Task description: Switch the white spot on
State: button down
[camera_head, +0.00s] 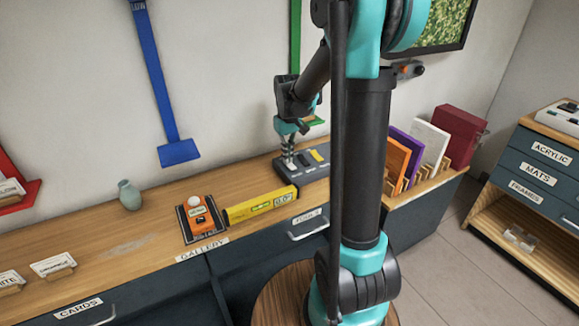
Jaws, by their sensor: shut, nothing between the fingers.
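A dark grey switch box (313,172) stands on the wooden counter against the wall. A yellow part (319,156) and a pale part show on its top. My gripper (289,165) is shut and empty. It points down at the left part of this box, at or just above its top; I cannot tell whether it touches. The gripper hides part of the box's left side. No label on the box can be read, and I cannot tell which control is for the white spot or how it is set.
A yellow spirit level (261,205) lies just in front of the box. An orange device (199,217) with a white knob is left of it, then a pale green vase (129,195). Coloured panels (397,159) stand in a rack at right. Blue (178,152) and green strips hang on the wall.

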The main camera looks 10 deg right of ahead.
jog(key=shift+r, duration=3.45)
jog(key=s+d+f+m+t, duration=0.1)
jog(key=s+d+f+t, duration=0.1)
jog(key=s+f, duration=0.4)
jog(key=s+d+f+m+t, duration=0.2)
jog(key=s+f, duration=0.4)
jog(key=s, duration=1)
jog(key=shift+m, duration=0.3)
